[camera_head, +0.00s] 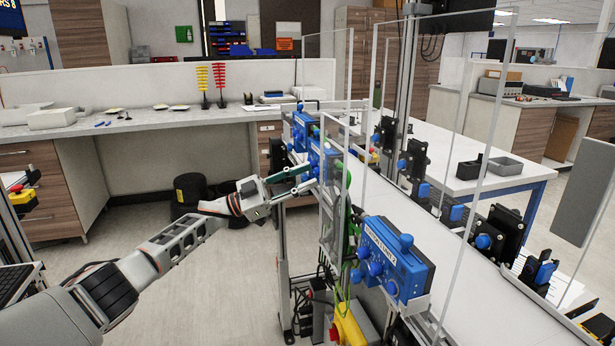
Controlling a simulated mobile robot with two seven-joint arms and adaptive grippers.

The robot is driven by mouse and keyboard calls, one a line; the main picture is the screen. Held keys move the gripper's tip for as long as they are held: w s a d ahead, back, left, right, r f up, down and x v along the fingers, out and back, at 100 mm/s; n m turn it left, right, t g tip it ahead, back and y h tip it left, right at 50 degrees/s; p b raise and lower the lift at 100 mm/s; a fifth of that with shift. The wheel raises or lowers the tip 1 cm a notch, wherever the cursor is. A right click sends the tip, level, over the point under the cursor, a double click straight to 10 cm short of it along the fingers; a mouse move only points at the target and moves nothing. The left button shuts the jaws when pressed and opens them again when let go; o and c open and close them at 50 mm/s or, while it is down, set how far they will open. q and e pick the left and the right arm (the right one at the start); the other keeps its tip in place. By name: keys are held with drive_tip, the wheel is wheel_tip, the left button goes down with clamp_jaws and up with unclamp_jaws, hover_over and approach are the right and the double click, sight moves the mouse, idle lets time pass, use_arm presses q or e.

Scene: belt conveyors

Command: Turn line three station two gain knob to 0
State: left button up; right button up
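A blue control box (325,160) stands on the conveyor side at mid-distance, partly behind a clear panel. Another blue box (300,131) is just beyond it. A nearer blue box (397,262) has several blue knobs and a white label ending in what looks like a 2. I cannot tell which box is line three station two, and the gain knob's setting is too small to read. My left gripper (312,176) reaches in from the left, its tips at the front of the mid-distance box. Its two fingers look apart; whether they touch a knob is hidden. My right gripper is out of view.
Clear upright panels (466,150) line the conveyor (470,290) on the right. A yellow-and-red switch box (350,327) and cables hang below the near box. A grey workbench (150,122) runs along the back left. Black bins (190,192) stand under it. The floor at centre left is clear.

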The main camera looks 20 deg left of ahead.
use_arm(q)
drive_tip(key=v, duration=0.6)
drive_tip(key=shift+s+a, duration=0.2)
drive_tip(key=shift+a, duration=0.1)
drive_tip(key=shift+f, duration=0.15)
